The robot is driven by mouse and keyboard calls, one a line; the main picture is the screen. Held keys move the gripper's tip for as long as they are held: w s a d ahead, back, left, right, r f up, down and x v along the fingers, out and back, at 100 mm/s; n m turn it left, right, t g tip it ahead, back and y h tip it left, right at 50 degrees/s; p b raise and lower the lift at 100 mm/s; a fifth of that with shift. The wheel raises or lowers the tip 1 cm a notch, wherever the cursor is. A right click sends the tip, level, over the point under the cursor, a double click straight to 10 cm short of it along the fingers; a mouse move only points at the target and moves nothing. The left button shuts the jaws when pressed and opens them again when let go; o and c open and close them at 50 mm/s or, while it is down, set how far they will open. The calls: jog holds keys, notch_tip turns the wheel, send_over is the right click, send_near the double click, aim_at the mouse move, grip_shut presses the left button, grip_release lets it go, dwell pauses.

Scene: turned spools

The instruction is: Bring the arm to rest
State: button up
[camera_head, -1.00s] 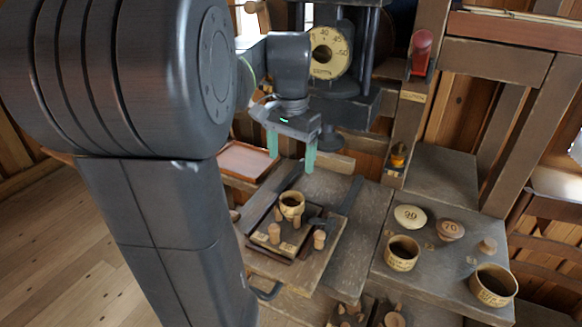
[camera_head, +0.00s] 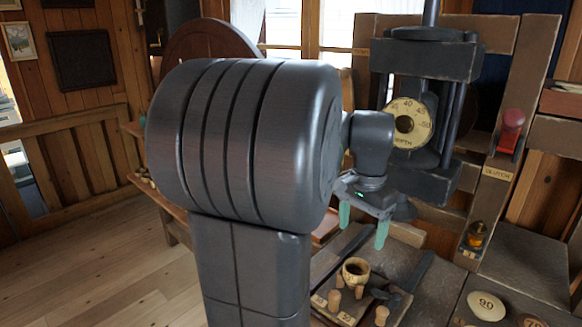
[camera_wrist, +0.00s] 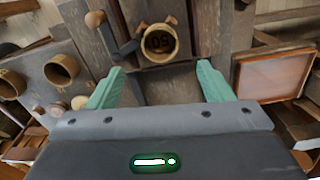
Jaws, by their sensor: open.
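My gripper (camera_head: 363,228) hangs from my arm, its two green fingers apart and nothing between them. It is above the bench, just left of the dark press. In the wrist view my gripper (camera_wrist: 161,92) also shows open and empty. The same small cup (camera_head: 355,270) stands below my gripper in the head view, apart from the fingers. My arm link hides part of the bench on the left.
A press with a round dial (camera_head: 410,123) stands close right of my gripper. A red-handled lever (camera_head: 510,128) labelled clutch is further right. A lid marked 90 (camera_head: 487,305) lies at lower right. A reddish tray (camera_wrist: 272,75) shows in the wrist view. The floor (camera_head: 120,270) at left is clear.

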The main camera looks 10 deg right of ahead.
aim_at(356, 263)
notch_tip(356, 263, down, 10)
jog(key=shift+f, duration=0.1)
jog(key=shift+r, duration=1.4)
